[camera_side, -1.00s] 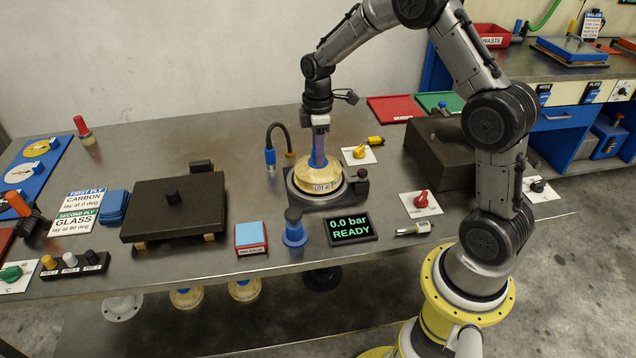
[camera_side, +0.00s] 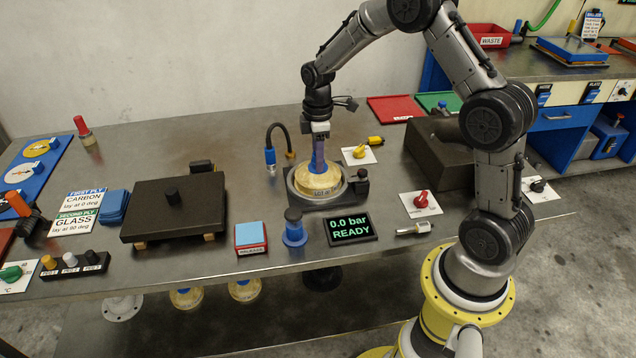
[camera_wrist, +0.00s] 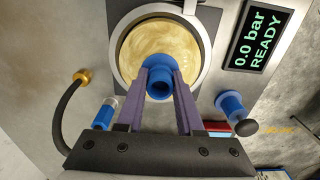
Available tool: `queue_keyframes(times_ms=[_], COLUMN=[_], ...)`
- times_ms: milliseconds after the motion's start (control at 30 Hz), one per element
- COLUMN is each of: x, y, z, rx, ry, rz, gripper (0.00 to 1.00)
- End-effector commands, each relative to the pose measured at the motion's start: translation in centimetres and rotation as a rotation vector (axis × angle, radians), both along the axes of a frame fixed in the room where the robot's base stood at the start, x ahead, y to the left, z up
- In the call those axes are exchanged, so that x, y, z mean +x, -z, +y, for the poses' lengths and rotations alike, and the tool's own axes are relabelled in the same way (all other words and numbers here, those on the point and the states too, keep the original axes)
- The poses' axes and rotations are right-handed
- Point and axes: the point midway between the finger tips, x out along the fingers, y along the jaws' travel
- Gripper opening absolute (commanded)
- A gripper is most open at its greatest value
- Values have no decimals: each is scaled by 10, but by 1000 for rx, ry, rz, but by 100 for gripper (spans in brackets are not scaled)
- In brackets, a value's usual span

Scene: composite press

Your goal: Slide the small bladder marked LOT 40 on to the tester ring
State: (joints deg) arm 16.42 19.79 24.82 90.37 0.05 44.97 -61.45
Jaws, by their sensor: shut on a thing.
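The small bladder (camera_side: 318,183) is a cream-yellow disc with a LOT 40 label on its front edge, partly blurred in the side view. It sits at the tester ring (camera_side: 350,192), a dark base with a metal ring around the bladder. In the wrist view the bladder (camera_wrist: 150,52) lies inside the tester ring (camera_wrist: 205,60), and its blue neck (camera_wrist: 160,80) stands between the fingers. My gripper (camera_side: 318,163) is above the bladder with its purple fingers shut on the blue neck. The ring's far side is partly hidden.
The display (camera_side: 350,227) reads 0.0 bar READY. A blue knob-topped part (camera_side: 293,230) stands at the front. A black hose (camera_side: 272,140) with a blue fitting rises at the left. A dark block (camera_side: 438,152) stands to the right. Bare table lies behind the ring.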

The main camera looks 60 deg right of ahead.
Motion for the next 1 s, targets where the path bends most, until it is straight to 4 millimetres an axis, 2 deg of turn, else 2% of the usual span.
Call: queue_keyframes(times_ms=[633,667,700,833,1000], x=[0,0,0,0,0], y=[2,2,2,2,2], z=[0,0,0,0,0], rx=[-1,0,-1,0,0], ry=[0,0,0,0,0], rz=[-1,-1,-1,0,0], gripper=[0,39,47,70,71])
